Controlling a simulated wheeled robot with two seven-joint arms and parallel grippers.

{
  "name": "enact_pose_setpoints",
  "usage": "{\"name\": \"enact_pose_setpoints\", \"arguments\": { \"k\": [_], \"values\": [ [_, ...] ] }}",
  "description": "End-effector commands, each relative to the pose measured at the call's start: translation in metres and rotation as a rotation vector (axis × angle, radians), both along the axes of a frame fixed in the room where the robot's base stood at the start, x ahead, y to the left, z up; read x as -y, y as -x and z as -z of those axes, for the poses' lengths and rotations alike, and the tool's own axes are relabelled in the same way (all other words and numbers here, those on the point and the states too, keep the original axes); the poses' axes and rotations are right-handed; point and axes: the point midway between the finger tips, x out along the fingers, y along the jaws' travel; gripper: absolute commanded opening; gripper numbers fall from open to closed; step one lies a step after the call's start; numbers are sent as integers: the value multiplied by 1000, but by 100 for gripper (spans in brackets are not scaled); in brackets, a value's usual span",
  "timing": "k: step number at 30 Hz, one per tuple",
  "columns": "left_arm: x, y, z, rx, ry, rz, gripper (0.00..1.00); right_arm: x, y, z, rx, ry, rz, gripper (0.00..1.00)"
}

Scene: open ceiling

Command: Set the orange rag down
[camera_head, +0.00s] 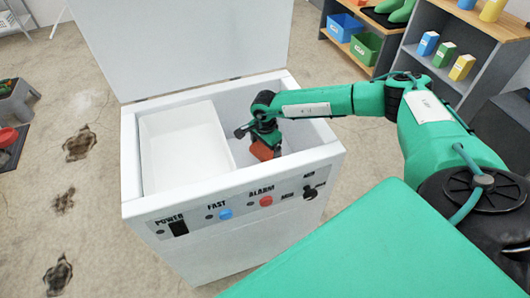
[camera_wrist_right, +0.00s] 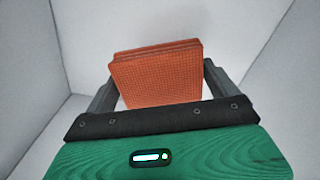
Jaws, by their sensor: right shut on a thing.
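The orange rag (camera_wrist_right: 155,78) is folded and held between the two dark fingers of my right gripper (camera_wrist_right: 160,85) in the right wrist view. In the head view my right gripper (camera_head: 262,143) reaches down into the open right-hand part of a white chest (camera_head: 132,160), and the orange rag (camera_head: 262,151) shows just below it. White inner walls surround the rag. I cannot tell whether the rag touches the chest's floor. My left gripper is in neither view.
A white tray (camera_head: 184,148) fills the left part of the chest. The raised lid (camera_head: 180,40) stands behind. The chest's front has a blue button (camera_head: 225,214), a red button (camera_head: 266,201) and switches. Shelves (camera_head: 420,70) with bins stand at the back right.

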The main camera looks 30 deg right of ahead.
Motion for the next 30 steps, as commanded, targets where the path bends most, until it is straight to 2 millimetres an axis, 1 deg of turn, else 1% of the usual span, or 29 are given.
{"name": "enact_pose_setpoints", "arguments": {
  "k": [1,4,7,17,22,30],
  "values": [
    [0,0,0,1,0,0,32,0,0,10,-1,0,0,68],
    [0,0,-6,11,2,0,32,0,0,19,-1,0,0,68],
    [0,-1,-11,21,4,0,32,0,0,19,1,0,-1,68],
    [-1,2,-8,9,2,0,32,0,0,24,0,0,0,68],
    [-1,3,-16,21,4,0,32,0,0,27,0,0,-1,68],
    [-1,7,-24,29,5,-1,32,0,0,31,1,0,-1,68]
  ]
}}
